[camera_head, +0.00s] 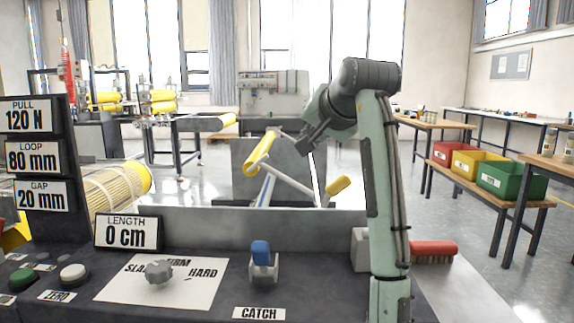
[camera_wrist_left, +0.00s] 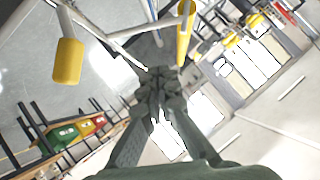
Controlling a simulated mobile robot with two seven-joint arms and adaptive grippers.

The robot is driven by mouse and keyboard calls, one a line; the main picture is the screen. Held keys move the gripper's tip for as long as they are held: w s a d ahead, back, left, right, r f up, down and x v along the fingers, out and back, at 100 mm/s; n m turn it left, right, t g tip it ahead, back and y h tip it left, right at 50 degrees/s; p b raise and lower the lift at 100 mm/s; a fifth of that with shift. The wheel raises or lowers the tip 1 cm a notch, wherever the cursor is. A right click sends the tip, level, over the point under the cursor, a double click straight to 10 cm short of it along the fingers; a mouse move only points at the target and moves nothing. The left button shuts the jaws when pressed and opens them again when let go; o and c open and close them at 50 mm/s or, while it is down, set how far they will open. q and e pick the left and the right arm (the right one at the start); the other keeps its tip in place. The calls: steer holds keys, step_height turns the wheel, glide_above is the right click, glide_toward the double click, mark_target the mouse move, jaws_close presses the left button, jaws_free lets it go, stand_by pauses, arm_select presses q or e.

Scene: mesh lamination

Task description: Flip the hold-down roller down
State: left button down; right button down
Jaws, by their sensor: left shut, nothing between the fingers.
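The hold-down roller is a yellow cylinder (camera_head: 259,152) raised at a tilt on thin grey bars, behind the low grey wall. A grey lever with a yellow grip (camera_head: 338,185) stands to its right. In the left wrist view the yellow cylinder (camera_wrist_left: 185,32) is at top right and the yellow grip (camera_wrist_left: 68,62) at top left. My left gripper (camera_head: 304,146) is shut and empty, just right of the roller's upper end and above the lever. Its fingers (camera_wrist_left: 160,82) meet in the wrist view, apart from the yellow parts. My right gripper is out of view.
The dark console holds a blue catch lever (camera_head: 261,254), a grey knob (camera_head: 158,271) and a length display (camera_head: 127,233). A red brush (camera_head: 433,251) lies at the right. Red, yellow and green bins (camera_head: 512,179) sit on a side bench. My arm rises right of centre.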

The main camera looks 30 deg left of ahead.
arm_select(q)
steer(key=shift+s+d+r, duration=0.1)
steer(key=shift+s, duration=0.05)
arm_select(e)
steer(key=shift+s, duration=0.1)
